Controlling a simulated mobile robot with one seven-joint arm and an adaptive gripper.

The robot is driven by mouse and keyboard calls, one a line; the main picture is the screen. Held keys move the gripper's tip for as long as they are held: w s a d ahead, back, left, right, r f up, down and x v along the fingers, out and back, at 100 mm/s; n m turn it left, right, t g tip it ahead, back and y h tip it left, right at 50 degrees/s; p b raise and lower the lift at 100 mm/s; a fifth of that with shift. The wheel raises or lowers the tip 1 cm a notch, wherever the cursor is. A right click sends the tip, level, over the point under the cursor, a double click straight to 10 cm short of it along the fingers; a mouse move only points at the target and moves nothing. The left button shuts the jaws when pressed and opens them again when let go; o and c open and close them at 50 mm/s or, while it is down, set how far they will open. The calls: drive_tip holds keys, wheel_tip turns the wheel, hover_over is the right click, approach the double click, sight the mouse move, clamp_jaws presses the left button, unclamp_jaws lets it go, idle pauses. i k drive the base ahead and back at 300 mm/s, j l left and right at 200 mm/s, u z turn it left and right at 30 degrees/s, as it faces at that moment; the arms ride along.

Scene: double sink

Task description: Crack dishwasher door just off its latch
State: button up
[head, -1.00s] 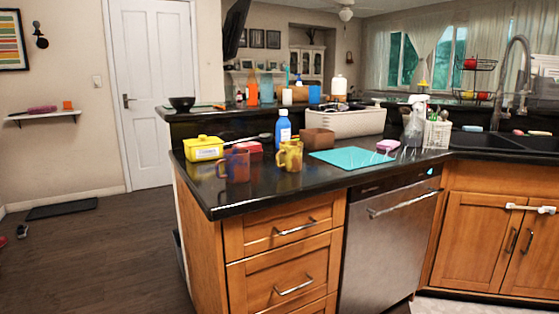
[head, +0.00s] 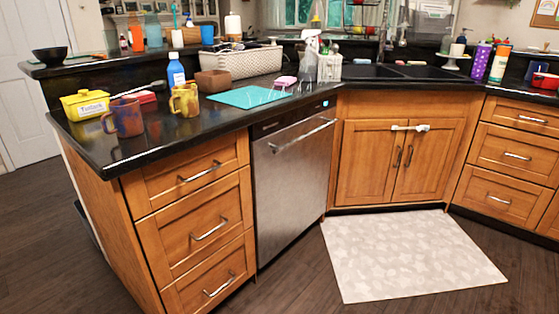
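The dishwasher door (head: 290,185) is a stainless steel front set under the black counter, between the wooden drawers and the sink cabinet. It looks shut and upright, flush with the cabinets. Its bar handle (head: 303,135) runs across the upper part, below a dark control strip (head: 290,117) with a small lit display. My gripper is not in the head view.
Wooden drawers (head: 205,230) stand left of the dishwasher, and a sink cabinet (head: 398,160) with a white latch on its handles stands right. A pale mat (head: 410,255) lies before the sink. Mugs (head: 124,118) and a teal mat (head: 248,97) sit on the counter.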

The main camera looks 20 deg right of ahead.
sight(291, 151)
drive_tip(key=i+l, duration=0.35)
drive_tip(key=i+l+u, duration=0.15)
drive_tip(key=i+l, duration=0.25)
drive_tip(key=l, duration=0.15)
drive_tip(key=i, duration=0.5)
